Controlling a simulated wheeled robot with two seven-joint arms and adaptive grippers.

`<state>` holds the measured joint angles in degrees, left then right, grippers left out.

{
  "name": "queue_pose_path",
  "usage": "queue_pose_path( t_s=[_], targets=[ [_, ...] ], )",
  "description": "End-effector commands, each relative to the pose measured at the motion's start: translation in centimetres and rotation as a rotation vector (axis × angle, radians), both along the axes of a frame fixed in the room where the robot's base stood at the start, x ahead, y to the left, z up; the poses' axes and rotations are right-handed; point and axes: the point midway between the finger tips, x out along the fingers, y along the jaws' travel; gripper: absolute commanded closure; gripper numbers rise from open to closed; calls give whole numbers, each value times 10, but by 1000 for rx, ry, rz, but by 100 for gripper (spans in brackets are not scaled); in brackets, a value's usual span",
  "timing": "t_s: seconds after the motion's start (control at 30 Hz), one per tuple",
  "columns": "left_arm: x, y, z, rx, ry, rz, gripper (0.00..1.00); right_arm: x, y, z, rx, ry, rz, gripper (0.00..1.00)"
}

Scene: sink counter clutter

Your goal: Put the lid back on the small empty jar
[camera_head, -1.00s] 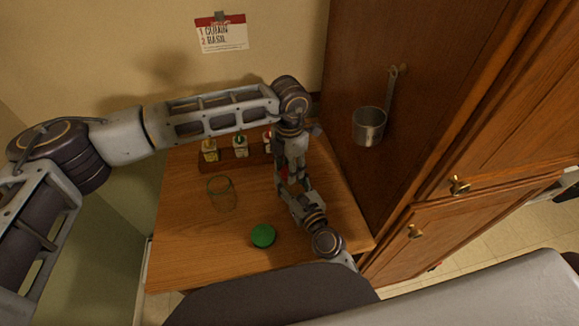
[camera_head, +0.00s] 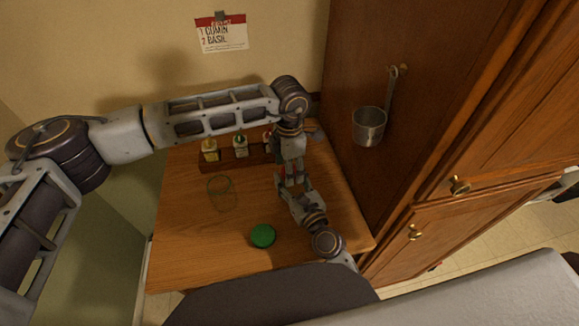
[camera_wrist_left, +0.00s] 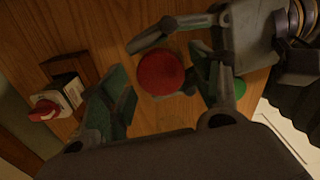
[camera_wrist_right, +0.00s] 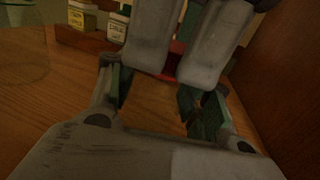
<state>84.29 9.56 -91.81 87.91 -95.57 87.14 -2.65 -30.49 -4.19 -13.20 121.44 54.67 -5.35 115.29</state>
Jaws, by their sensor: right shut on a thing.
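A red lid (camera_wrist_left: 160,72) lies flat between the spread fingers of my left gripper (camera_wrist_left: 163,78) in the left wrist view. Its red edge shows in the right wrist view (camera_wrist_right: 177,62) below the left fingers. My left gripper (camera_head: 289,165) is open, pointing down above my right gripper (camera_head: 294,185). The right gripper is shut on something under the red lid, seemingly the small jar. Its clear glass is hardly visible, so I cannot tell how the lid sits on it. A green lid (camera_head: 262,236) lies on the table's near part.
A larger open glass jar (camera_head: 221,194) stands on the wooden table (camera_head: 190,240), left of the grippers. A wooden rack (camera_head: 222,166) with capped spice jars stands behind. A cabinet wall (camera_head: 345,90) with a hanging metal cup (camera_head: 369,126) is close on the right.

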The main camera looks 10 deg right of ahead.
Motion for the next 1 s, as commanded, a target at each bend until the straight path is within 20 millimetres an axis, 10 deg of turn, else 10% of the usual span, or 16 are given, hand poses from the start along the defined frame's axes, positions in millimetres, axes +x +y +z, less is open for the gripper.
queue_pose_path(
  t_s=[1.0],
  targets=[
    [-1,0,45,0,2,0,36,0,1,0,0,0,1,100]
  ],
)
